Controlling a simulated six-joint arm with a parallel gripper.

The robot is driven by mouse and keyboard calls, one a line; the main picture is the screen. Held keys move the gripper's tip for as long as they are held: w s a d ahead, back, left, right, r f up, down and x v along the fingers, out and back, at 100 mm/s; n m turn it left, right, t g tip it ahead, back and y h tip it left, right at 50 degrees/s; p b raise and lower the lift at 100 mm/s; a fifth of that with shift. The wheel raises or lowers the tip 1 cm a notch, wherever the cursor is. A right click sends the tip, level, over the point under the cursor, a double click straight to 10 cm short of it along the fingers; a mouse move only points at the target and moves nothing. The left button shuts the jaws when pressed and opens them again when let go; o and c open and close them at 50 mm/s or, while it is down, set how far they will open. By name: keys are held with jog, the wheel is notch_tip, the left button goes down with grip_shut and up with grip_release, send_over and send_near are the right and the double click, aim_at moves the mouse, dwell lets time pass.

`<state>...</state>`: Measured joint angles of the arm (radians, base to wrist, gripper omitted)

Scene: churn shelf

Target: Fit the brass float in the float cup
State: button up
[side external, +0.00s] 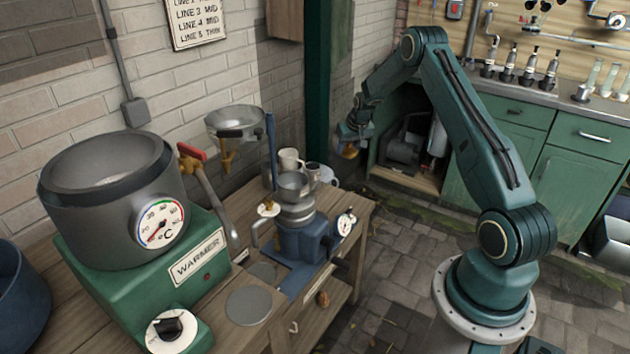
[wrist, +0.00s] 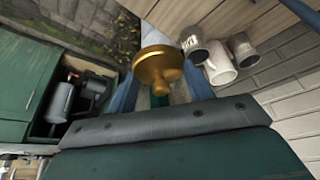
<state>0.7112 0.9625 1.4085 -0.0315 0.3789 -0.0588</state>
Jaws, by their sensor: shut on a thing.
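The brass float (wrist: 158,66) is a round, gold-coloured piece with a short stem. My gripper (wrist: 160,92) is shut on it, with a blue finger on each side. In the side external view my gripper (side external: 351,138) hangs beyond the bench's right end, with the brass float (side external: 349,152) just below it. A grey metal cup (side external: 293,184), which looks like the float cup, sits on top of a blue machine (side external: 300,240) on the bench. It is left of and lower than my gripper in the picture. The cup's inside is only partly visible.
A funnel-shaped metal bowl (side external: 233,120) with a brass tap stands on a blue post (side external: 271,150). A green warmer (side external: 150,265) fills the left. A dark green column (side external: 318,90) rises behind.

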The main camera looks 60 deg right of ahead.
jog(key=a+r+n+y, duration=0.1)
jog(key=a+r+n, duration=0.2)
jog(key=a, duration=1.1)
jog(key=w+a+r+n+t+y, duration=0.1)
jog(key=a+r+n, duration=0.2)
jog(key=a+r, duration=0.6)
jog(key=a, duration=0.6)
jog(key=shift+w+d, duration=0.1)
jog(key=shift+f, duration=1.85)
jog(key=shift+f, duration=1.2)
dwell(0.4)
jog(key=shift+r, duration=1.2)
dwell(0.3)
